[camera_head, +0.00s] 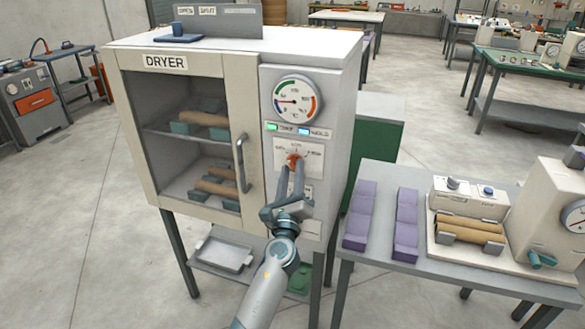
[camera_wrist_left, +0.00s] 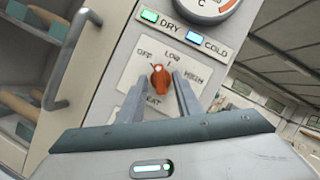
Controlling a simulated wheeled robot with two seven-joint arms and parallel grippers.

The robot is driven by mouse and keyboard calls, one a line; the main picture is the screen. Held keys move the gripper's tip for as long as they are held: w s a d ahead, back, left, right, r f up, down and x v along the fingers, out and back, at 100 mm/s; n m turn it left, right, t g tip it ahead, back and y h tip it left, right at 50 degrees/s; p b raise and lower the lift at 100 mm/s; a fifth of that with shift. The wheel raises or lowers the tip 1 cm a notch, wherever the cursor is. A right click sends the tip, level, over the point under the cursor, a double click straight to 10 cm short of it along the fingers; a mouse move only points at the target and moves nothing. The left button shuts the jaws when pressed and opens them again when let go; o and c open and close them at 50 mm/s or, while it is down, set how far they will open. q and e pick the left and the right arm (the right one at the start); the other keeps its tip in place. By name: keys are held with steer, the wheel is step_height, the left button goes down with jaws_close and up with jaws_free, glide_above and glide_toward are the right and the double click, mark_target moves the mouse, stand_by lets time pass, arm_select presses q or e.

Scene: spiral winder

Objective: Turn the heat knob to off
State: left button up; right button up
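The orange-red heat knob (camera_head: 293,159) sits on a white plate on the dryer's (camera_head: 330,52) front panel, below the round gauge. In the left wrist view the knob (camera_wrist_left: 161,88) is at centre, on the plate marked OFF, LOW and HIGH. Its pale mark faces upward, between OFF and LOW. My left gripper (camera_head: 292,167) reaches up to the knob from below. In the left wrist view its fingers (camera_wrist_left: 160,92) stand close on both sides of the knob and appear to pinch it. Exact contact is hard to see. My right gripper is out of view.
A dial gauge (camera_head: 298,100) and lit DRY (camera_wrist_left: 149,16) and COLD (camera_wrist_left: 195,37) lamps are above the knob. The dryer door's handle (camera_head: 242,165) is to the left. A table (camera_head: 386,262) with purple blocks (camera_head: 406,222) stands close on the right.

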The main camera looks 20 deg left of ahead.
arm_select(q)
steer(key=shift+w+a+r, duration=0.1)
steer(key=shift+w+r, duration=0.05)
steer(key=shift+w, duration=0.25)
jaws_close()
steer(key=n, duration=0.1)
steer(key=n+y, duration=0.1)
steer(key=n+g+p, duration=0.1)
steer(key=n, duration=0.1)
steer(key=shift+r+y, duration=0.25)
steer(key=shift+y, duration=0.05)
steer(key=n+g, duration=0.1)
steer(key=n, duration=0.1)
steer(key=shift+f+n+p, duration=0.1)
steer(key=shift+n+p, duration=0.2)
steer(key=shift+p, duration=0.05)
